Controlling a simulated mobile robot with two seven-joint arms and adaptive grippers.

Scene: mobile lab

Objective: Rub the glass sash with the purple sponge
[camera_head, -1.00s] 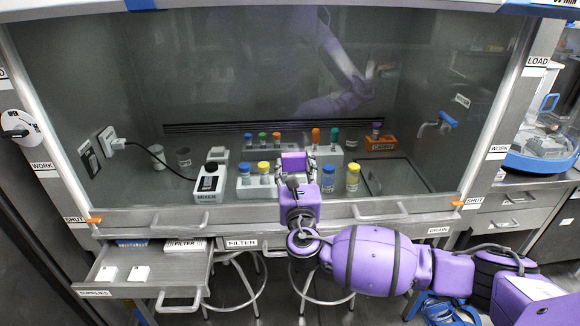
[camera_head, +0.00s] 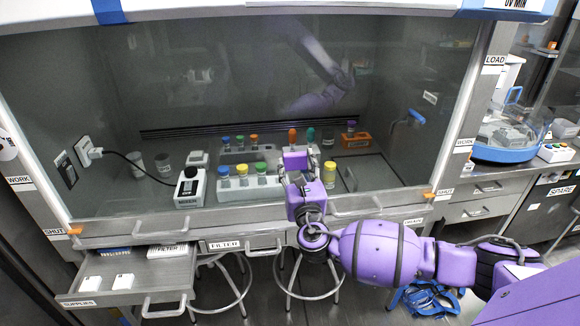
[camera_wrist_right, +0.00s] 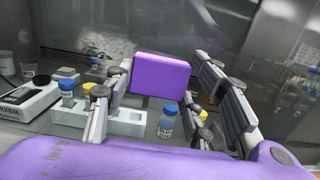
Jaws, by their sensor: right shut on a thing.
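The glass sash (camera_head: 200,100) is the large clear pane across the front of the hood, with arm reflections on it. Its lower rail with handles lies level with the SHUT labels. My right gripper (camera_head: 296,163) is in front of the lower middle of the pane, shut on the purple sponge (camera_wrist_right: 160,75). The sponge is a flat purple block held between the two fingers, its broad face showing in the right wrist view. Whether the sponge touches the glass I cannot tell. My left gripper is not in view.
An open supplies drawer (camera_head: 135,268) juts out at lower left. Stools stand below the hood.

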